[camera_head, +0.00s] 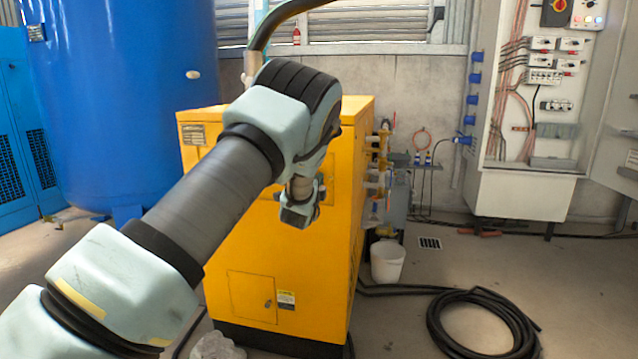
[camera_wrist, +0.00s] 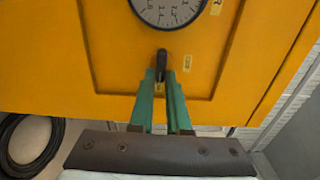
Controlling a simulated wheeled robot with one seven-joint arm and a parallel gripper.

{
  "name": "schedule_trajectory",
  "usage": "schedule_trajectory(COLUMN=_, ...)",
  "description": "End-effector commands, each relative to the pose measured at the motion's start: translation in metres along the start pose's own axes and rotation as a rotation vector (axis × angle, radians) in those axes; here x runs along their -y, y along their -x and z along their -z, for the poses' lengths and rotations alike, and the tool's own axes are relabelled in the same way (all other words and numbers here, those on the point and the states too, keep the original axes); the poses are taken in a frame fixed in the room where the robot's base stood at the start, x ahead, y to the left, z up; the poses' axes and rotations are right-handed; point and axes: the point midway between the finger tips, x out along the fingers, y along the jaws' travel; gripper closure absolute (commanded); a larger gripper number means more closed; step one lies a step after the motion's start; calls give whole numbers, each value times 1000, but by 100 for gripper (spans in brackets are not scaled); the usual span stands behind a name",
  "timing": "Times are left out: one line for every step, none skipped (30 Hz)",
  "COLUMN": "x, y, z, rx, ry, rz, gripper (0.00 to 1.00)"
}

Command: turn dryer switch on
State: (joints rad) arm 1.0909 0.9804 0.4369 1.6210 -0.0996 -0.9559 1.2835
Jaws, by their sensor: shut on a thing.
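The yellow dryer cabinet (camera_head: 240,240) stands in the middle of the head view, and its orange-yellow panel (camera_wrist: 240,50) fills most of the wrist view. A small black switch lever (camera_wrist: 162,57) sits on this panel, below a round dial gauge (camera_wrist: 168,10). My gripper (camera_wrist: 163,75) has its two green fingers closed on the switch, one on each side. The lever's top end shows above the fingertips; its lower part is hidden between them. In the head view my arm reaches across the cabinet and hides the switch and gauge.
A blue tank (camera_head: 125,100) stands behind at the left. An open electrical cabinet (camera_head: 525,190) is at the right. Small yellow labels (camera_wrist: 187,63) sit by the switch.

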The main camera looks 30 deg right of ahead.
Motion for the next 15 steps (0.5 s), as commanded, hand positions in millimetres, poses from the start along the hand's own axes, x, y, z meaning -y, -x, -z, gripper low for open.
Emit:
schedule_trajectory(x=0, y=0, z=-1, rx=1, ry=-1, rz=0, gripper=100)
schedule_trajectory(x=0, y=0, z=-1, rx=1, ry=-1, rz=0, gripper=100)
schedule_trajectory(x=0, y=0, z=-1, rx=1, ry=-1, rz=0, gripper=81)
schedule_trajectory(x=0, y=0, z=0, rx=1, ry=-1, rz=0, gripper=77)
schedule_trajectory(x=0, y=0, z=0, rx=0, ry=-1, rz=0, gripper=74)
schedule_trajectory(x=0, y=0, z=0, rx=0, ry=-1, rz=0, gripper=69)
schedule_trajectory(x=0, y=0, z=0, rx=0, ry=-1, rz=0, gripper=66)
schedule_trajectory(x=0, y=0, z=0, rx=0, ry=0, rz=0, gripper=63)
schedule_trajectory(x=0, y=0, z=0, rx=0, ry=0, rz=0, gripper=58)
schedule_trajectory(x=0, y=0, z=0, rx=0, ry=0, rz=0, gripper=55)
schedule_trajectory(x=0, y=0, z=0, rx=0, ry=0, rz=0, gripper=55)
schedule_trajectory(x=0, y=0, z=0, rx=0, ry=0, rz=0, gripper=55)
schedule_trajectory(x=0, y=0, z=0, rx=0, ry=0, rz=0, gripper=55)
schedule_trajectory(x=0, y=0, z=0, rx=0, ry=0, rz=0, gripper=55)
schedule_trajectory(x=0, y=0, z=0, rx=0, ry=0, rz=0, gripper=55)
